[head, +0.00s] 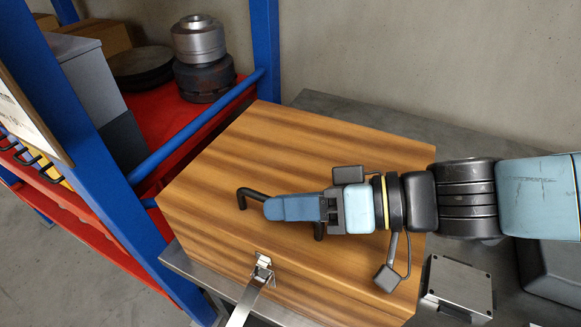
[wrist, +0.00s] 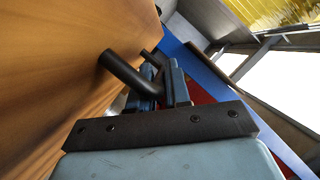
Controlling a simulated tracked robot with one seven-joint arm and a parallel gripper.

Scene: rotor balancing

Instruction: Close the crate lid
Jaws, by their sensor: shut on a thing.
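The wooden crate (head: 213,255) stands in the middle of the head view. Its striped wooden lid (head: 290,135) appears to lie flat across the top; no gap shows along its edge from here. A black bar handle (head: 249,192) sits on the lid, with its middle hidden under my gripper. My gripper (head: 287,207) reaches in from the right and is shut on the handle. In the wrist view, the handle (wrist: 124,74) stands out from the wood and runs between my fingers (wrist: 161,85). A metal latch (head: 262,270) is on the crate's front, its strap hanging outward.
A blue-framed rack (head: 265,45) with red shelves stands close at the left, holding metal rotors (head: 199,40) and a grey box (head: 95,85). A small metal box (head: 458,285) sits right of the crate on the grey bench (head: 345,108). A wall is behind.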

